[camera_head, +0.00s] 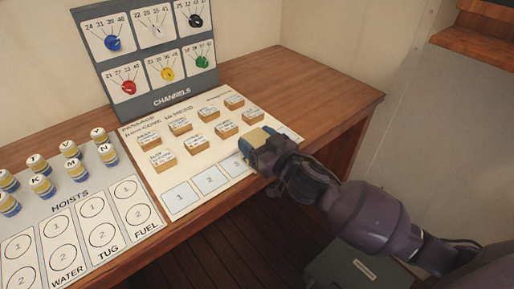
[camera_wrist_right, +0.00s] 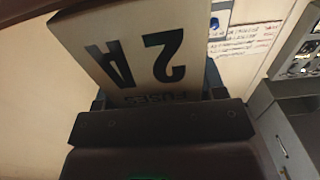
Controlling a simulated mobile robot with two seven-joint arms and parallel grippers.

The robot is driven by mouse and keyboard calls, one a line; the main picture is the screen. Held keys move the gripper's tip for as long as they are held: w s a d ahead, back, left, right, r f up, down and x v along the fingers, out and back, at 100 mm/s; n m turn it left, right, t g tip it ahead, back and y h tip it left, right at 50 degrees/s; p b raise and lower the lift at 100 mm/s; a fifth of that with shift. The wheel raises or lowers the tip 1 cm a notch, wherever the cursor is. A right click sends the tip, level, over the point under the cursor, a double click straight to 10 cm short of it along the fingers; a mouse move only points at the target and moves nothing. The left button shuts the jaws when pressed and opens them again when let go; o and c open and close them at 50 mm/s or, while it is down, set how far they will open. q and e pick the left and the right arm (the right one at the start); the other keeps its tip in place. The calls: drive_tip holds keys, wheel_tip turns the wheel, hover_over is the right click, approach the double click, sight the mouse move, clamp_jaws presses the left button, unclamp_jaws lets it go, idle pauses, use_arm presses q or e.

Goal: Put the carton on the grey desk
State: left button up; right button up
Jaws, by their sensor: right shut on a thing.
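My right gripper (camera_head: 252,147) is above the right end of the wooden desk, by the cream board. It is shut on a carton (camera_wrist_right: 150,50), which fills the upper middle of the right wrist view and shows "2 A" and "FUSES" upside down. In the head view a small tan patch of the carton (camera_head: 257,136) shows at the fingers. I cannot tell whether the carton touches the board. A grey piece of furniture (camera_wrist_right: 285,125) stands at the right of the wrist view; I cannot tell if it is the grey desk. My left gripper is not in view.
The cream board (camera_head: 143,167) holds several small labelled blocks (camera_head: 195,143). The grey "HOISTS" board (camera_head: 70,210) with several striped pieces lies left. A "CHANNELS" panel (camera_head: 172,101) stands behind. The wooden desk (camera_head: 315,90) is bare at the back right.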

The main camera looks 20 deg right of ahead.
wheel_tip(320, 180, up, 7)
drive_tip(key=shift+f+p, duration=0.15)
drive_tip(key=shift+p, duration=0.85)
drive_tip(key=shift+r+p, duration=1.55)
drive_tip(key=shift+r, duration=6.35)
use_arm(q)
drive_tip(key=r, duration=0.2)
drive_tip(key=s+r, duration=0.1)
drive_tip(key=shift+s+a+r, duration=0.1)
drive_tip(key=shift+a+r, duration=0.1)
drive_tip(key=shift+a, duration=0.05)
use_arm(e)
drive_tip(key=s+d+f+m+h, duration=0.2)
drive_tip(key=s+f, duration=0.3)
drive_tip(key=f, duration=0.4)
drive_tip(key=s+d+f+m+t+h, duration=0.1)
drive_tip(key=s+f+h, duration=0.3)
drive_tip(key=f, duration=0.5)
drive_tip(key=shift+s+d+f+m, duration=0.3)
drive_tip(key=shift+s+d+m, duration=0.2)
drive_tip(key=shift+s, duration=0.2)
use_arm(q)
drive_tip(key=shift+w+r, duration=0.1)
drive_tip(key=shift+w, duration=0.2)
use_arm(e)
drive_tip(key=shift+a, duration=0.1)
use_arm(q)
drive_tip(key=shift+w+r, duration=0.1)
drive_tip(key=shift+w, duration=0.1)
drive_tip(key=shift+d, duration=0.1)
